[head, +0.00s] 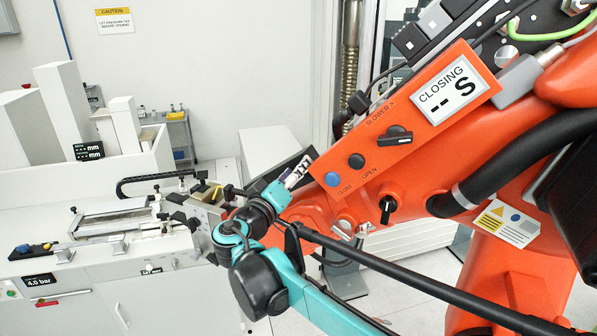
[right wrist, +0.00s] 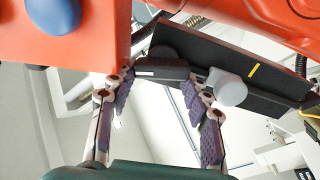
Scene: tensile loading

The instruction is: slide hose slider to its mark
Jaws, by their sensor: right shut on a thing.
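A black slider panel (right wrist: 275,80) with a short yellow mark (right wrist: 253,70) shows in the right wrist view. A dark rounded slider handle (right wrist: 160,70) with a thin white line sits left of the yellow mark, apart from it. My right gripper (right wrist: 157,90) has its purple-padded fingers on either side of this handle and is shut on it; the exact contact is partly hidden. In the head view my right gripper (head: 298,170) reaches the lower left end of the orange machine arm, beside its control panel. My left gripper is not in view.
A pale grey knob (right wrist: 228,91) sits close beside the right finger. The orange control panel (head: 420,105) has knobs and a display reading CLOSING. A white bench (head: 110,225) with a clamp fixture stands at left; a black hose runs along the orange arm.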

